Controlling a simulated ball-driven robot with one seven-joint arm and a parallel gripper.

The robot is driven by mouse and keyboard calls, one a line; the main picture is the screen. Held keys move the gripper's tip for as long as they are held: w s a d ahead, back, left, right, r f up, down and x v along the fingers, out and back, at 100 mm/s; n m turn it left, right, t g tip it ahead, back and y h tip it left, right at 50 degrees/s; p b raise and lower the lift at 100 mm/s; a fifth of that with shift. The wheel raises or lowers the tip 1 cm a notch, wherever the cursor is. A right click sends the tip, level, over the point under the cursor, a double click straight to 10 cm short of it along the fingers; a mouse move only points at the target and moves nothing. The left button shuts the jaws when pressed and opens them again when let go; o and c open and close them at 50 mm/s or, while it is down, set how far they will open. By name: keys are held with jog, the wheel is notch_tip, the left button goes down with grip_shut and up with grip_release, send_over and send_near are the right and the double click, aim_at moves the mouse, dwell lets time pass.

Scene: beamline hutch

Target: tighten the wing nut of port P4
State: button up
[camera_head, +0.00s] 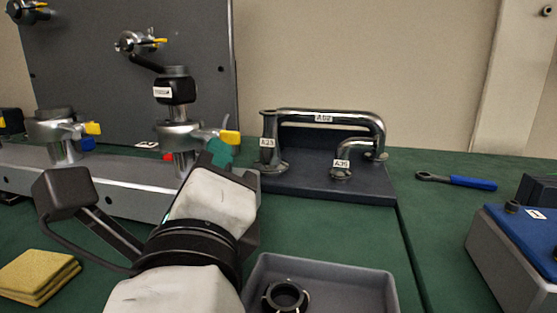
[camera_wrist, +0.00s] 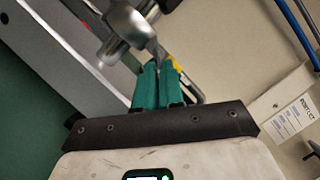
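A silver clamp (camera_head: 180,133) with a yellow wing nut (camera_head: 229,137) sits on the post in front of the dark panel. I cannot read a P4 label on it. My gripper (camera_head: 219,152) has its green fingertips right at the wing nut, just below it in the head view. In the wrist view my gripper's fingers (camera_wrist: 163,70) are close together at the end of the silver clamp (camera_wrist: 133,28), and a bit of the yellow wing nut (camera_wrist: 177,65) shows beside the right fingertip. The fingers hide most of the nut, so a grip on it cannot be confirmed.
Another clamp (camera_head: 62,130) with a yellow wing stands to the left. A pipe rack (camera_head: 330,185) stands to the right, a grey tray (camera_head: 345,275) holding a black ring in front. A blue-handled wrench (camera_head: 470,182) and a yellow cloth (camera_head: 38,275) lie on the green bench.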

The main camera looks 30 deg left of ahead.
jog(key=shift+o, duration=0.5)
jog(key=shift+s, duration=0.1)
jog(key=shift+s+d, duration=0.15)
jog(key=shift+s, duration=0.15)
jog(key=v, duration=1)
jog(key=shift+f+p, duration=0.1)
jog(key=shift+p, duration=0.3)
